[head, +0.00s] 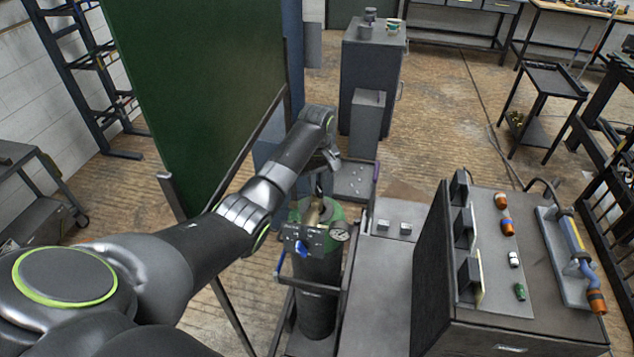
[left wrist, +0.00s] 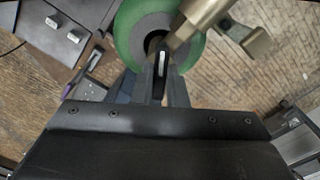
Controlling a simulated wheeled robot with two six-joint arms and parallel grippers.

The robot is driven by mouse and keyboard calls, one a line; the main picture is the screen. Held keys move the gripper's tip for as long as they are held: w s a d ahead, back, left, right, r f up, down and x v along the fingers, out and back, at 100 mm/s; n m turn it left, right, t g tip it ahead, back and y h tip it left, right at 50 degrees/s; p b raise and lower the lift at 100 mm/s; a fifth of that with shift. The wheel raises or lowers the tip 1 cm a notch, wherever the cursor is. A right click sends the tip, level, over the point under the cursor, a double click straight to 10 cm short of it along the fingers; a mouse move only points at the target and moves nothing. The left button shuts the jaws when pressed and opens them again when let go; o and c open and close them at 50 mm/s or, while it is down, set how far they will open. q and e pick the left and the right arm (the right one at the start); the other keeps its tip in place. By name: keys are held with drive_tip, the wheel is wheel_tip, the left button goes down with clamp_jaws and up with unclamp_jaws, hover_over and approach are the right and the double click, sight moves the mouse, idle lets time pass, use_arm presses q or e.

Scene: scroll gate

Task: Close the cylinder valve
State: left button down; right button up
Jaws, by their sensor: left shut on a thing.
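The gas cylinder (head: 317,300) stands upright in a cart, with a dark body and a green shoulder. A brass valve (head: 312,215) is on its top, with a dark regulator block and a round gauge (head: 340,231) in front. The green shoulder and the brass valve (left wrist: 208,15) also show in the left wrist view. My left gripper (head: 320,186) reaches down to the top of the cylinder. In the left wrist view its fingers (left wrist: 161,85) are shut on a narrow dark valve handle with a white mark. The arm hides part of the valve in the head view.
A green screen (head: 205,80) stands left of the arm. A grey bench (head: 500,275) with small coloured parts and a pipe stands to the right. A grey cabinet (head: 371,75) is behind the cylinder.

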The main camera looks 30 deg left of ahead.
use_arm(q)
drive_tip(key=m, duration=0.7)
drive_tip(key=shift+a, duration=0.1)
drive_tip(key=m, duration=0.6)
drive_tip(key=shift+m, duration=0.4)
drive_tip(key=m, duration=1.1)
drive_tip(key=shift+m, duration=0.3)
drive_tip(key=c, duration=1.5)
unclamp_jaws()
drive_tip(key=shift+w, duration=0.1)
drive_tip(key=shift+o, duration=0.2)
drive_tip(key=shift+r, duration=0.1)
